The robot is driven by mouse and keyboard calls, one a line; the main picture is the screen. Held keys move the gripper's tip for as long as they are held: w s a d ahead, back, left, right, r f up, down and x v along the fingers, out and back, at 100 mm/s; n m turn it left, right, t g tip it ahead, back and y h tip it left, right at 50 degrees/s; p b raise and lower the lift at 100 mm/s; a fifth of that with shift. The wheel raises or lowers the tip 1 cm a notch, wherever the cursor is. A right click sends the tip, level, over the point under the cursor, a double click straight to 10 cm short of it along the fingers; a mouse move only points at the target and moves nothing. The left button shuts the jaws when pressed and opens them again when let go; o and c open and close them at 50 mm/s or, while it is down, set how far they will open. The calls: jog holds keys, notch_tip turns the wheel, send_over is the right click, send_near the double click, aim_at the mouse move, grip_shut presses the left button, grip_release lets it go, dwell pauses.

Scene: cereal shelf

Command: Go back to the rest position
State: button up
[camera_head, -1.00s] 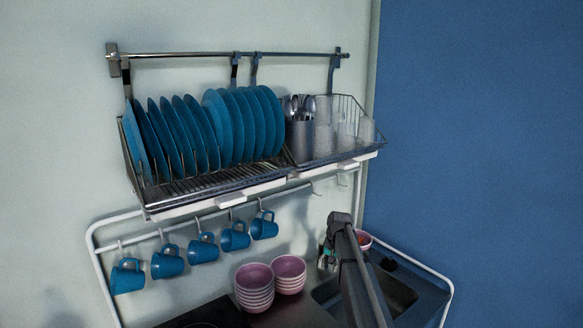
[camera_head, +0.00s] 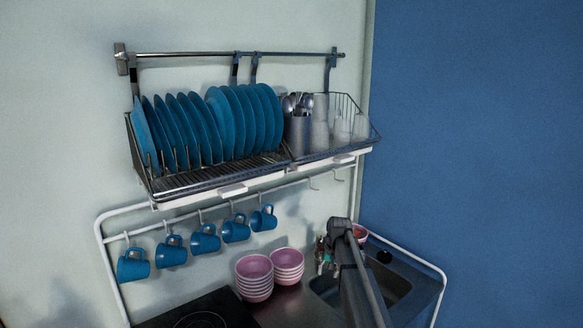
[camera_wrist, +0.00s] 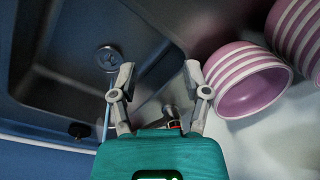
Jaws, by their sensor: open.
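My gripper (camera_wrist: 158,78) shows in the wrist view with its two fingers spread apart and nothing between them. It hangs above the dark sink (camera_wrist: 85,60), with the drain beyond the left finger. In the head view my arm rises from the bottom in front of the sink (camera_head: 395,285); the fingers cannot be made out there.
Striped pink bowls (camera_wrist: 250,80) stand close to the right finger; they show as two stacks in the head view (camera_head: 254,275). Blue mugs (camera_head: 133,265) hang from a rail. A wire rack (camera_head: 215,185) above holds blue plates (camera_head: 215,125) and glasses (camera_head: 340,128). A dark cooktop (camera_head: 195,312) lies left.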

jog(key=s+d+f+h+b, duration=0.1)
jog(key=s+d, duration=0.1)
jog(key=s, duration=1.4)
jog(key=s+d+f+n+b, duration=0.1)
jog(key=s+d, duration=0.1)
jog(key=s, duration=1.4)
jog(key=shift+s+f+n+h, duration=0.2)
jog(key=shift+f+n+h, duration=0.1)
jog(key=shift+h, duration=0.1)
